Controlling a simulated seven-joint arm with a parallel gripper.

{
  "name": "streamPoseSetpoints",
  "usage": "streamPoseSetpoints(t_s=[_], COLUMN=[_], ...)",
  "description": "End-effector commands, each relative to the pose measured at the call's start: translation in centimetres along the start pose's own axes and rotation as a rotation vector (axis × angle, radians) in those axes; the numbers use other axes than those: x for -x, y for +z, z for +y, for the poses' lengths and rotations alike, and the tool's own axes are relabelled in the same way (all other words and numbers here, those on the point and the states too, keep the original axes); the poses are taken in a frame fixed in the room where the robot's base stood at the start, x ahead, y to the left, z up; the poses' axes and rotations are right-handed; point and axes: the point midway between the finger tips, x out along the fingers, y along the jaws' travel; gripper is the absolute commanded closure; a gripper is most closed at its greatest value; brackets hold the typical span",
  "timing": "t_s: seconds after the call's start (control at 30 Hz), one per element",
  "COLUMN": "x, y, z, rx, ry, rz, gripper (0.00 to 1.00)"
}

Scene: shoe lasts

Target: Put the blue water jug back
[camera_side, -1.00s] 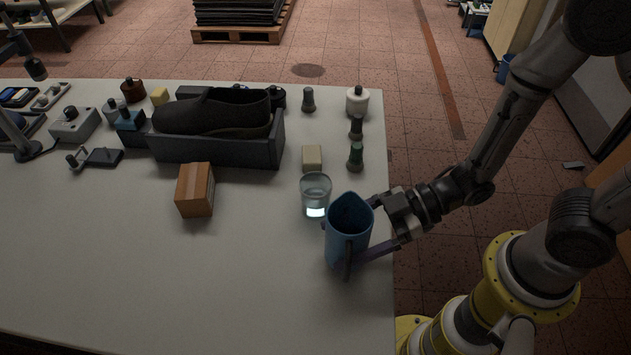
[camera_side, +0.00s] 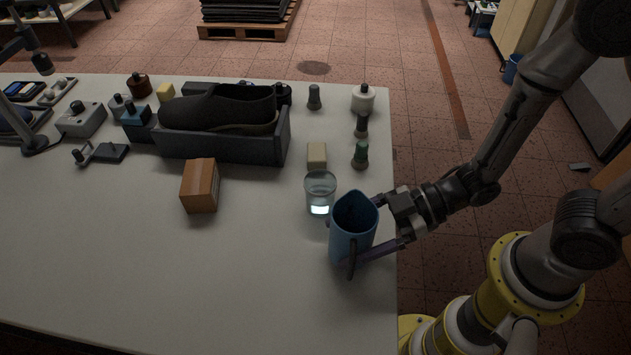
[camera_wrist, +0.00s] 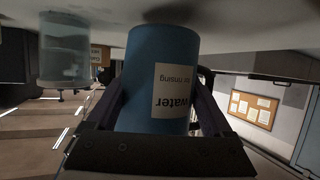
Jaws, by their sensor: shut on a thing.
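The blue water jug (camera_side: 352,236) is upright at the right edge of the table, its open top toward the camera. My gripper (camera_side: 372,236) comes from the right and is shut on the jug, with a finger on either side of its body. In the wrist view the jug (camera_wrist: 146,62) fills the space between my fingers (camera_wrist: 160,105), and its white label reading "water" shows upside down. A clear glass (camera_side: 320,193) with some liquid stands just left of the jug; it also shows in the wrist view (camera_wrist: 64,52). I cannot tell whether the jug's base touches the table.
A cardboard box (camera_side: 200,186) stands left of the glass. A dark bin (camera_side: 222,148) holding a dark shoe (camera_side: 218,108) is behind. A beige block (camera_side: 317,155) and small bottles (camera_side: 360,154) stand behind the glass. The front of the table (camera_side: 200,280) is clear.

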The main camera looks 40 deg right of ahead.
Motion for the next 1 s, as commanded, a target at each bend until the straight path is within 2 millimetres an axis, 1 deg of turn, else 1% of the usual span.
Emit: streamPoseSetpoints(t_s=[0.17,0.27,0.37,0.5,0.6,0.7,0.77,0.87,1.0], x=[0.0,-0.4,-1.0,-1.5,-1.5,-1.4,-1.7,-2.9,-5.9], y=[-0.2,-1.3,-3.8,-8.3,-10.9,-12.6,-13.2,-13.3,-13.1], z=[0.0,0.2,0.5,0.7,0.7,0.7,0.7,1.1,2.0], rx=[0.001,0.008,0.016,0.016,0.008,-0.001,-0.004,-0.008,-0.009], ry=[0.000,-0.006,-0.013,-0.009,0.002,0.013,0.016,0.017,0.017], rz=[0.002,0.002,0.000,-0.004,-0.003,-0.001,-0.001,-0.003,-0.004], gripper=[0.84,0.84,0.84,0.84,0.84,0.84,0.84,0.84,0.84])
